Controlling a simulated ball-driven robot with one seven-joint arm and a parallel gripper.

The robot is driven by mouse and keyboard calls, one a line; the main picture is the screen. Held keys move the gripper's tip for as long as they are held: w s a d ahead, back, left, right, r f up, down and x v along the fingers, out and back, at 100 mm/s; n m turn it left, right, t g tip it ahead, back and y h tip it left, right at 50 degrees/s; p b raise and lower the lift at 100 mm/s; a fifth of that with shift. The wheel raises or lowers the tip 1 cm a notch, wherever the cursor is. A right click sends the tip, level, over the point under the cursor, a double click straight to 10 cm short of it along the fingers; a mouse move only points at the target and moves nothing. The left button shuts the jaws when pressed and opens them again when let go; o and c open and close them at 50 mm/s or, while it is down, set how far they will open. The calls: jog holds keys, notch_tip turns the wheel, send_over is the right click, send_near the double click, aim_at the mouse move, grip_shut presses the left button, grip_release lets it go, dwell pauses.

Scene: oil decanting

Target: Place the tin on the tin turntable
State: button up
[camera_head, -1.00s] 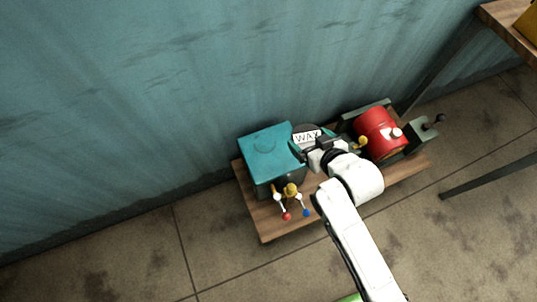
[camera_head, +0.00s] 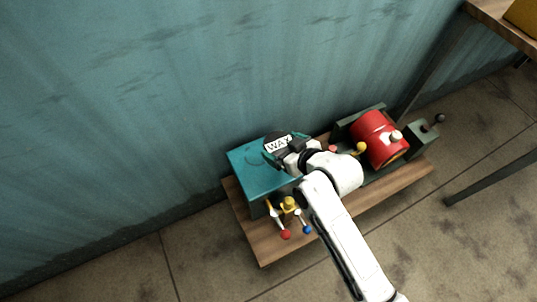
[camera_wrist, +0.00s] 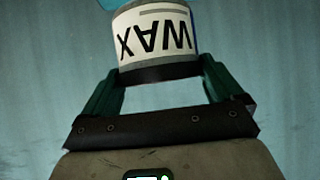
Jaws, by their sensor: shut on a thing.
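The tin is dark with a white label reading WAX (camera_head: 278,144), seen in the head view above the right back part of the teal-topped box. In the wrist view the tin (camera_wrist: 158,45) sits between the green fingers, its label upside down. My gripper (camera_head: 280,150) is shut on the tin; its fingers also show in the wrist view (camera_wrist: 158,80). The teal top (camera_head: 255,175) may be the tin turntable; I cannot tell for sure. Whether the tin touches that top is hidden.
A red drum (camera_head: 378,140) lies in a green cradle at the right of the wooden shelf (camera_head: 265,245). Taps with red, blue and yellow knobs (camera_head: 290,205) stick out at the box's front. The teal wall (camera_head: 120,90) is close behind. A wooden table (camera_head: 490,15) stands at the upper right.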

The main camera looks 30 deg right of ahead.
jog(key=w+f, duration=0.1)
jog(key=f, duration=0.1)
jog(key=w+a+f+b, duration=0.1)
jog(key=w, duration=0.1)
jog(key=w+a+f, duration=0.1)
jog(key=f, duration=0.1)
jog(key=shift+w+a+f, duration=0.1)
jog(key=shift+w+f, duration=0.05)
jog(key=shift+f, duration=0.2)
jog(key=shift+f+b, duration=0.4)
jog(key=shift+f, duration=1.15)
jog(key=shift+f, duration=0.2)
jog(key=o, duration=1)
jog(key=shift+o, duration=0.2)
jog(key=shift+r, duration=0.15)
